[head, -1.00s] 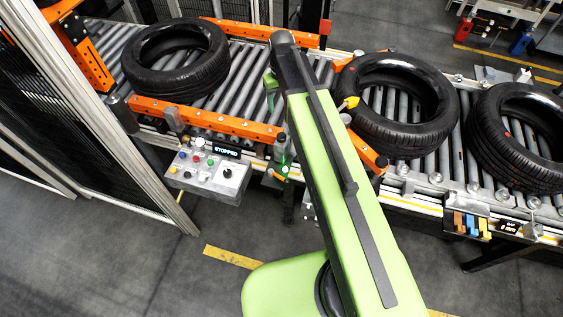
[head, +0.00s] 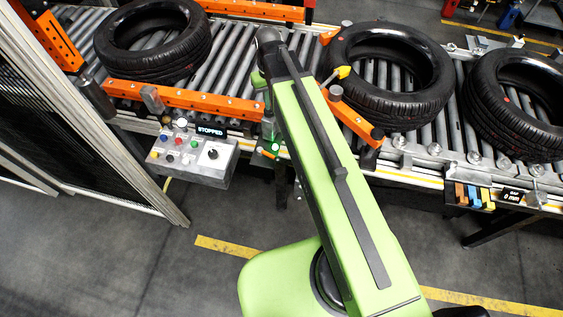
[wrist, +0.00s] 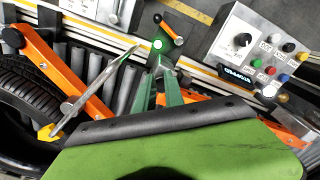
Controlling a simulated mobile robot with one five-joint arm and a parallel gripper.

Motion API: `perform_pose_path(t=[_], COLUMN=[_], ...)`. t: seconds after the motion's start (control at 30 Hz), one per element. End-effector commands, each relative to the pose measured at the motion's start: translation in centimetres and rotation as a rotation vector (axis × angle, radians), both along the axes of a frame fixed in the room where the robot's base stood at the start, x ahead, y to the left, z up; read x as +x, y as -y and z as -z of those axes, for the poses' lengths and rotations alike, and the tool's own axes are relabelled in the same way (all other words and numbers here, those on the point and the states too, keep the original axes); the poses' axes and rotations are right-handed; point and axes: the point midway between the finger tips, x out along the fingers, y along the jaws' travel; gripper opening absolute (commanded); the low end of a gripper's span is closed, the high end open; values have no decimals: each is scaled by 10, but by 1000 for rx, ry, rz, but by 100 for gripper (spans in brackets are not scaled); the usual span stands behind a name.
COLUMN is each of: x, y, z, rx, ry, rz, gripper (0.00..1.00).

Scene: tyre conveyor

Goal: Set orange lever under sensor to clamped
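The sensor area beside the conveyor shows a lit green lamp (head: 275,146), which is also seen in the wrist view (wrist: 158,45). My gripper (wrist: 160,72) shows in the wrist view as two narrow green fingers pointing towards the lamp, apart from the lever. Their tips are too unclear to judge the opening.
A control box (head: 192,158) reading STOPPED stands left of the lamp. Tyres lie on the rollers, one at left (head: 153,42) and one behind my arm (head: 425,105). Orange guide rails (head: 185,97) border the rollers. A grey rod with a yellow tip (wrist: 48,132) lies left of my fingers.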

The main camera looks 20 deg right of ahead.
Motion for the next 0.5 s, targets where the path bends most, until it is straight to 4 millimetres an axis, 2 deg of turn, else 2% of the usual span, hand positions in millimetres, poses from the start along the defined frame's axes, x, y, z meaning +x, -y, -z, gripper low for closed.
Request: perform_pose_path(t=[0.03,0.1,0.2,0.33,0.5], x=[-17,-32,-49,-63,-68], y=[-1,-1,-2,-2,-3], z=[57,90,126,152,157], rx=[0,0,0,0,0], ry=[0,0,0,0,0], rz=[11,30,52,72,82], gripper=[6,0,0,0,0])
